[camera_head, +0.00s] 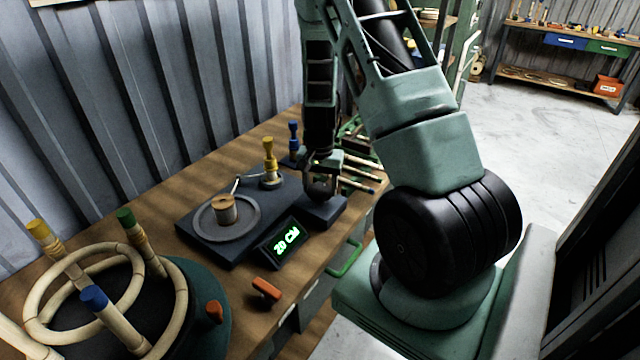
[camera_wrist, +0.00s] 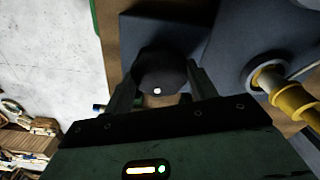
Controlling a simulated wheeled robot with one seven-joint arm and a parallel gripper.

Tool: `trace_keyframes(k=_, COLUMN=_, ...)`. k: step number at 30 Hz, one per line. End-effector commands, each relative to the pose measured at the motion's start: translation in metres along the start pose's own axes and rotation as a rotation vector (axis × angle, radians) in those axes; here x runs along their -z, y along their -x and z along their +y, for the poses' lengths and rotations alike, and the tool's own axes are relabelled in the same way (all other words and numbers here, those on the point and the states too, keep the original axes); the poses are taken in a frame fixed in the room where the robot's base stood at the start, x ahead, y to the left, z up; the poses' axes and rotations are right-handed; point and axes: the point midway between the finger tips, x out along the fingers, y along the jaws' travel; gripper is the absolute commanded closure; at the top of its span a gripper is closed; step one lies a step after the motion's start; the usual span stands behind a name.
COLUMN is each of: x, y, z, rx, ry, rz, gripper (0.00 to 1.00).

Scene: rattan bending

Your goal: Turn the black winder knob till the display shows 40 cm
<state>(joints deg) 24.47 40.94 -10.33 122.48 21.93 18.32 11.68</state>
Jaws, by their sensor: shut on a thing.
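The winder (camera_head: 262,208) is a dark flat base on the wooden workbench, with a round plate and a spool (camera_head: 226,210) on it. Its display (camera_head: 287,242) reads "20 CM" in green. The black winder knob (camera_wrist: 160,72) sits between my fingers in the wrist view, with a small white dot on its face. My gripper (camera_wrist: 155,88) is shut on the knob, one finger on each side. In the head view my gripper (camera_head: 320,186) is over the right end of the winder, and the knob is mostly hidden there.
A yellow-banded post (camera_head: 269,165) stands on the winder near my gripper, with a blue-topped peg (camera_head: 293,138) behind. A bending form with rattan rings (camera_head: 90,290) stands at the front left. An orange-handled item (camera_head: 265,290) lies at the bench's front edge.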

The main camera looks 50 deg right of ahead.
Motion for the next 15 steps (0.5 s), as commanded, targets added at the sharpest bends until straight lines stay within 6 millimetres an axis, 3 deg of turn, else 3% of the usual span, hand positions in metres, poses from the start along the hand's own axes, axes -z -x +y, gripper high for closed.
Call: trace_keyframes(k=15, x=0.0009, y=0.0011, z=-0.0007, rx=0.002, ry=-0.283, rz=0.003, gripper=0.66)
